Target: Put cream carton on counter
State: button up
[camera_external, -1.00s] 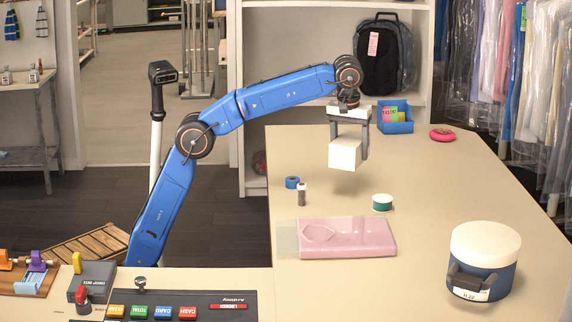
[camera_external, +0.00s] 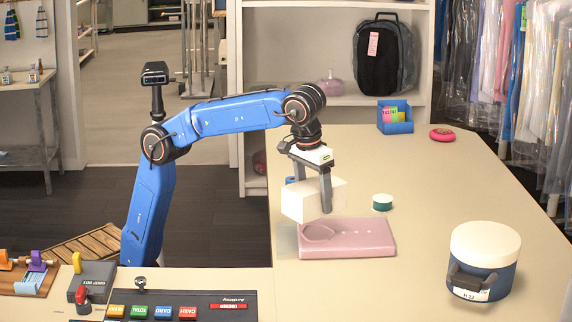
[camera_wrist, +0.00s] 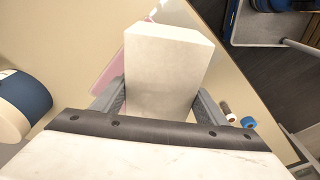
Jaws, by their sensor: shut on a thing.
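The cream carton (camera_external: 312,200) is a plain off-white box. My gripper (camera_external: 326,190) is shut on it, with a finger along each side, and the carton looks tilted. The carton (camera_wrist: 163,70) also fills the middle of the wrist view between the fingers. The beige counter (camera_external: 440,200) spreads below and around it.
The pink pack (camera_external: 350,240) lies close below the carton. The right middle is clear.

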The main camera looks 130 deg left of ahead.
jog(key=s+d+m, duration=0.2)
jog(key=s+d, duration=0.1)
jog(key=d, duration=1.1)
jog(key=s+d+m, duration=0.3)
jog(key=d, duration=1)
jog(key=s+d+m, duration=0.2)
jog(key=s+d, duration=0.1)
jog(key=d, duration=1.1)
jog(key=shift+t+h, duration=0.3)
jog(key=shift+t, duration=0.1)
jog(key=shift+w+a+f, duration=0.1)
jog(key=shift+f, duration=5.05)
jog(key=shift+f, duration=0.1)
jog(key=o, duration=1.2)
notch_tip(320, 180, up, 12)
jog(key=s+d, duration=0.1)
jog(key=shift+s+d, duration=0.15)
